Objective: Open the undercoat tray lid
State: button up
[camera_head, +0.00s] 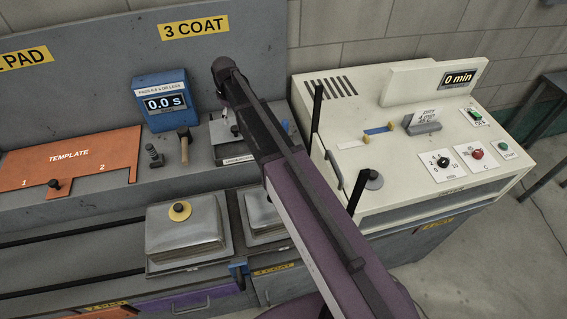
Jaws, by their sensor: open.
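Two metal trays with lids sit side by side on the front of the bench. I cannot read which tray is the undercoat one. My arm crosses the view from the lower right to the upper middle. My gripper (227,98) is at its far end, above the back of the bench, apart from both lids. It is open; its fingers are mostly hidden.
An orange template plate (70,158) lies at the left. A cream machine (400,150) with upright black bars stands at the right. Open floor (510,250) shows at the lower right.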

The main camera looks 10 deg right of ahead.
jog(key=shift+r+p, duration=3.15)
jog(key=shift+r, duration=0.35)
jog(key=s+d+f+m+b, duration=0.3)
jog(key=s+d+f+b, duration=0.3)
jog(key=s, duration=0.4)
jog(key=s+d+f+m+b, duration=0.4)
jog(key=s+d+f+b, duration=0.3)
jog(key=s+f+b, duration=0.2)
jog(key=shift+s+d+f+m, duration=0.2)
jog(key=shift+s+m, duration=0.1)
jog(key=shift+s, duration=0.45)
jog(key=shift+m, duration=0.7)
jog(key=s+f+b, duration=0.1)
jog(key=s+d+f+b, duration=0.1)
jog(key=s+b, duration=0.1)
jog(key=shift+s+d+f, duration=0.25)
jog(key=shift+f, duration=0.15)
jog(key=shift+r, duration=0.1)
jog(key=shift+c, duration=0.2)
jog(key=c, duration=0.3)
